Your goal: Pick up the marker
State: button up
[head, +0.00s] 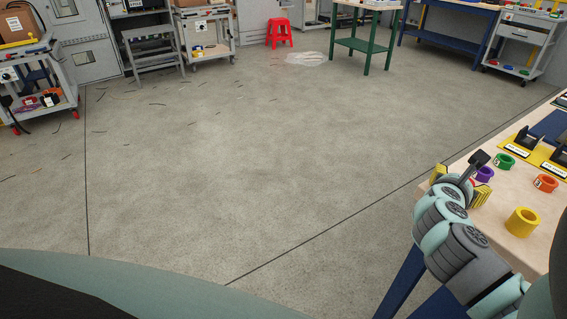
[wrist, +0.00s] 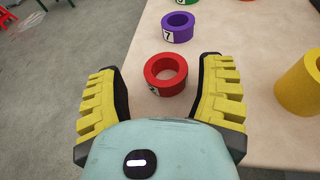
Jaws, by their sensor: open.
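No pen-like marker shows; ring-shaped pieces, some with number labels, stand on the pale tabletop (wrist: 245,120). In the wrist view a red ring (wrist: 171,89) with a partly hidden label sits in the gap between the yellow-padded fingers of my gripper (wrist: 160,72). The fingers are apart, with space on both sides of the ring. A purple ring (wrist: 178,34) labelled 7 stands just beyond it. In the head view my gripper (head: 460,186) is at the table's left edge and mostly hides the red ring.
A large yellow ring (head: 522,230) and an orange ring (head: 545,188) stand to the right, a green ring (head: 503,167) beyond. Black holders on a yellow strip (head: 519,154) are at the back. Open floor (head: 250,180) lies left. A red stool (head: 280,32) is far off.

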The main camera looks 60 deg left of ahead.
jog(key=shift+w+a+f, duration=0.15)
jog(key=shift+w, duration=0.3)
jog(key=c, duration=0.8)
